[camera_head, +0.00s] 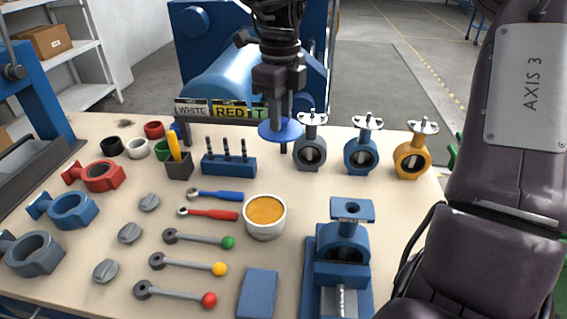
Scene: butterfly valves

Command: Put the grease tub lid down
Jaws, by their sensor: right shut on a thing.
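The grease tub lid (267,133) is a flat blue disc. My right gripper (281,118) comes down from the top middle and is shut on the lid. The lid is near the back edge of the bench, left of the grey valve; I cannot tell whether it touches the bench top. The grease tub (265,228) is white, stands uncovered in front of the lid, and shows orange grease. My left gripper is not in view.
Three assembled valves, grey (309,154), blue (361,156) and yellow (411,160), stand right of the lid. A blue block with dark pins (229,167) is to its left. A blue vise (338,275) stands at front. Bench between tub and valves is clear.

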